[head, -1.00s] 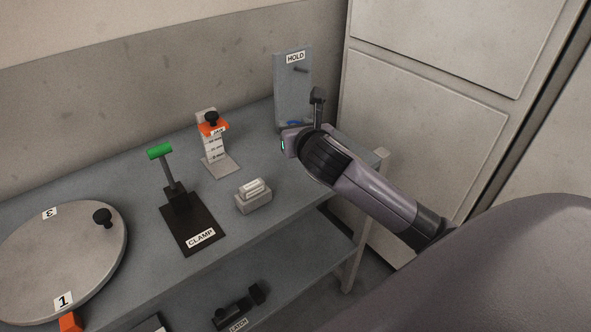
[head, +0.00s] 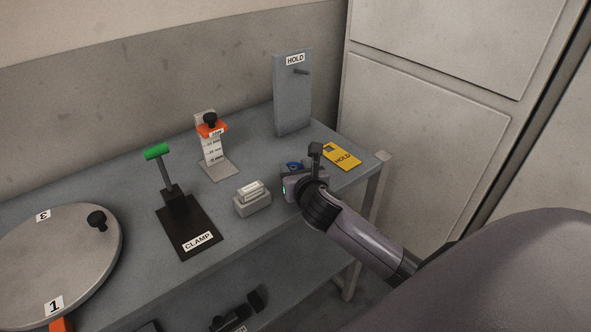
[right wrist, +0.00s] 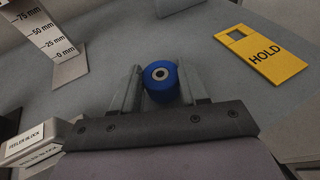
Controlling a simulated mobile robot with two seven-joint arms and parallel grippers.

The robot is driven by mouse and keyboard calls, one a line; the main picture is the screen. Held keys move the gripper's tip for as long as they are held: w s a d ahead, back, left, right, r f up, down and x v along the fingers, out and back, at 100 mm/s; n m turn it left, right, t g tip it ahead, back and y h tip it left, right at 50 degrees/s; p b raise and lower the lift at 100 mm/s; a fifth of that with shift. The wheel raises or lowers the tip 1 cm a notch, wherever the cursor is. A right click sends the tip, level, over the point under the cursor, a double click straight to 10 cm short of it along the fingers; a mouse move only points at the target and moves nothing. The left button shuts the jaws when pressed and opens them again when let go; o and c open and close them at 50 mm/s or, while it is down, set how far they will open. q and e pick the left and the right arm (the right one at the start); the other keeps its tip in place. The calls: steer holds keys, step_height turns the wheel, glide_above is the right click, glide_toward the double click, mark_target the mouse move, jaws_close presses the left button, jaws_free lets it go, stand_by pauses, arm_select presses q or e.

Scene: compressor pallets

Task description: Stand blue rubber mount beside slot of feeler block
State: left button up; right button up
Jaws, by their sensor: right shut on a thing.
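The blue rubber mount (right wrist: 161,82) is a short blue cylinder with a pale metal ring and a dark hole in its end face. My right gripper (right wrist: 160,88) is shut on it, one finger on each side. In the head view only a bit of the mount's blue (head: 293,166) shows past the gripper. Whether it touches the table is not clear. The feeler block (head: 253,204), a small light grey block with labels, stands on the table just left of my right gripper. It also shows in the right wrist view (right wrist: 38,148); its slot is hard to make out. My left gripper is not in view.
A yellow HOLD plate (head: 342,156) lies right of my gripper. A grey upright HOLD board (head: 292,95) stands behind. A millimetre gauge with an orange slider (head: 212,145), the black clamp (head: 188,226) and a round turntable (head: 58,258) stand to the left.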

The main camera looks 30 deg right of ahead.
steer(key=o, duration=1.1)
steer(key=shift+f, duration=0.1)
steer(key=shift+c, duration=0.2)
